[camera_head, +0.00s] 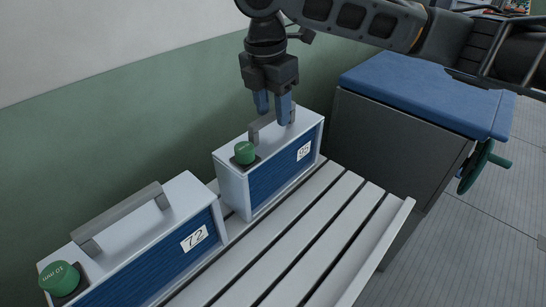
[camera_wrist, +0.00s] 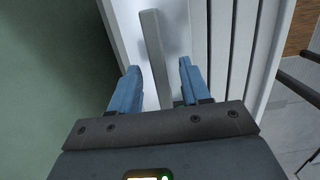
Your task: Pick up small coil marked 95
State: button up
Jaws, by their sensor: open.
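The small coil marked 95 (camera_head: 267,157) is a white box with a blue ribbed front, a green knob (camera_head: 245,152) and a grey handle on top. It stands upright on the slatted bench. My gripper (camera_head: 272,116) is above it, pointing down, with blue fingers apart at the handle. In the wrist view the grey handle (camera_wrist: 155,55) runs between the two open fingers (camera_wrist: 158,66), with visible gaps on both sides. I cannot tell exactly how far down the fingertips reach beside the handle.
A larger similar box marked 72 (camera_head: 150,240) stands at the front left with its own grey handle. The white slatted bench (camera_head: 320,225) is clear in front of the boxes. A grey cabinet with a blue top (camera_head: 425,90) and a green handwheel (camera_head: 474,168) stands right. A green wall is behind.

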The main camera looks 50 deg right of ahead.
jog(key=shift+d+f, duration=0.15)
jog(key=shift+f, duration=1)
grip_shut()
jog(key=shift+r, duration=0.15)
